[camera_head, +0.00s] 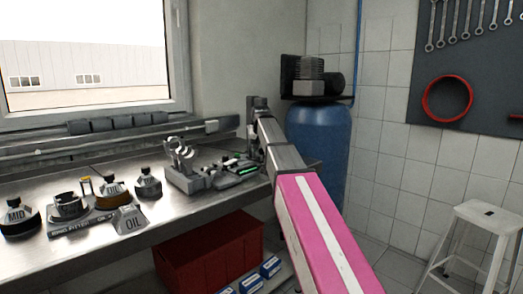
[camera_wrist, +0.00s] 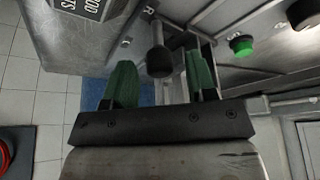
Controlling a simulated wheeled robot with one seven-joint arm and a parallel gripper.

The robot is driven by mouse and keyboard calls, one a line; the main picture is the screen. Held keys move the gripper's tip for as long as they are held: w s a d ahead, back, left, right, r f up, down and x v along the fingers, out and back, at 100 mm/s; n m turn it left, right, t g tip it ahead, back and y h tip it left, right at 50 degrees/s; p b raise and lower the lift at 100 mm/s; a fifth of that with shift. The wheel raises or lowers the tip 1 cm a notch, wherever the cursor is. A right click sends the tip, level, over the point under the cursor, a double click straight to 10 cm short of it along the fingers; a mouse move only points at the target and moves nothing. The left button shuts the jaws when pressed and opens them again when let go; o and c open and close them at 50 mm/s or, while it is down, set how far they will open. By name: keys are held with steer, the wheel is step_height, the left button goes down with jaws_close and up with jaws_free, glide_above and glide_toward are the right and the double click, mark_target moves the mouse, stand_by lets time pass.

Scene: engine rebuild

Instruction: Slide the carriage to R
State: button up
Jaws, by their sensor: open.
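A dark round knob (camera_wrist: 160,62) on a short stalk shows in the wrist view; it looks like the carriage's handle, but the carriage body is not clear. An R mark (camera_wrist: 178,12) is on a grey strip just above it in the picture. My gripper (camera_wrist: 161,78) is open, with one green finger on each side of the knob in the picture. I see no contact with either finger. In the head view, a long rail (camera_head: 120,137) runs along the back of the bench, and my arm reaches to its right end. My fingertips are hidden there.
A blue tank (camera_head: 319,135) is behind my arm. A green button (camera_wrist: 240,45) shows in the wrist view.

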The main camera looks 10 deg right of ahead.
steer(key=v, duration=1)
steer(key=shift+s, duration=0.15)
